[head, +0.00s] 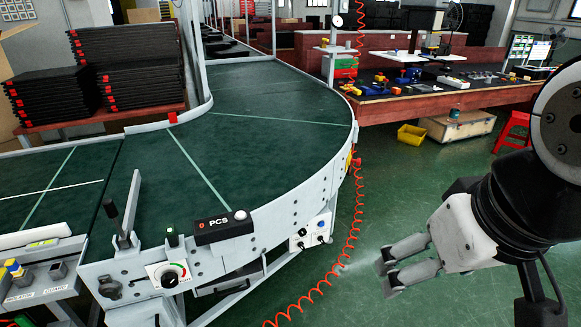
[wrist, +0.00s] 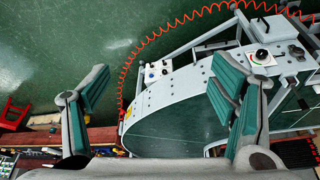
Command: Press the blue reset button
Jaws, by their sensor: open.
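A small white control panel (head: 312,233) with a few small knobs or buttons sits on the outer side of the curved conveyor (head: 262,128). A bluish spot, likely the blue reset button (head: 320,223), shows on it but is too small to make out clearly. The same panel (wrist: 158,71) appears in the wrist view between the fingers, some distance off. My gripper (head: 386,272) is open and empty, right of the conveyor and apart from the panel. Its two fingers (wrist: 163,78) are spread wide in the wrist view.
A black PCS counter (head: 222,227) with a white knob and a dial panel (head: 170,275) sit on the conveyor's near end. A red coiled hose (head: 347,245) hangs between conveyor and gripper. A workbench (head: 440,98), yellow bin (head: 411,134) and red stool (head: 512,130) stand behind.

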